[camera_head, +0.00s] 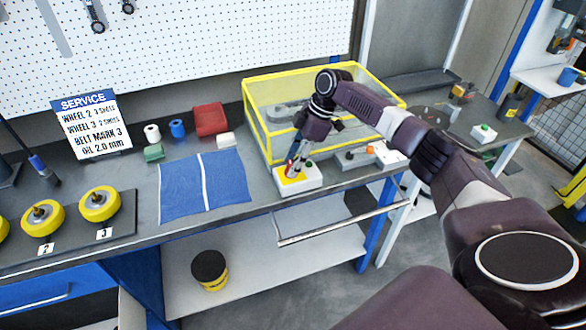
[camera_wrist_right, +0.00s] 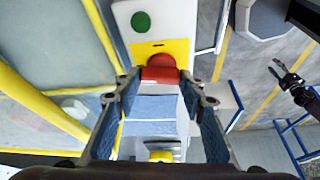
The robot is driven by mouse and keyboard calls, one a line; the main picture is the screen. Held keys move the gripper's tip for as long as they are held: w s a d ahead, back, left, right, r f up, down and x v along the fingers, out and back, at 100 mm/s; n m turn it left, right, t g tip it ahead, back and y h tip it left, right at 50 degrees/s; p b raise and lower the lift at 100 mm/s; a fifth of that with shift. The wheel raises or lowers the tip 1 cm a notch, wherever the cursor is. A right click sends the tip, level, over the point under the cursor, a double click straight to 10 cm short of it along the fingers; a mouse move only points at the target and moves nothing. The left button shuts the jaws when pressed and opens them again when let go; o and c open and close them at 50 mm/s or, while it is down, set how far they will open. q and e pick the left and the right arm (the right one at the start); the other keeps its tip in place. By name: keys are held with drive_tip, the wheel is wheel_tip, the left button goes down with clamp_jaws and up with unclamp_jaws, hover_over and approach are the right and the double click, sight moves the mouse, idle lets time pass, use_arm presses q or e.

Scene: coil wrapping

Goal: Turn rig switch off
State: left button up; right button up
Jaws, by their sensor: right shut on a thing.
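The rig switch is a white box (camera_head: 312,180) at the bench's front edge. It has a yellow plate, a red knob and a green button (camera_wrist_right: 141,22). My right gripper (camera_head: 297,166) points down at the box. In the right wrist view the red knob (camera_wrist_right: 160,70) sits between the fingertips of my right gripper (camera_wrist_right: 160,82), which is shut on it. The fingers partly hide the knob in the head view. My left gripper (camera_wrist_right: 279,71) shows small at the right of the wrist view, over the floor, with its fingers apart and empty.
A yellow-framed clear guard (camera_head: 256,125) stands right behind the box. A blue cloth (camera_head: 180,190) lies to the left. Another white box (camera_head: 390,155) stands to the right. A drawer handle bar (camera_head: 340,222) juts out below the bench edge.

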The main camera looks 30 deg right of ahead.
drive_tip(key=shift+n+g+b, duration=0.4)
drive_tip(key=shift+n+b, duration=0.35)
drive_tip(key=shift+n, duration=0.25)
drive_tip(key=o, duration=1.2)
drive_tip(key=shift+c, duration=0.2)
drive_tip(key=shift+r, duration=0.15)
drive_tip(key=w+v, duration=0.1)
drive_tip(key=v, duration=1)
drive_tip(key=shift+s+d+r, duration=0.35)
drive_tip(key=shift+s, duration=0.15)
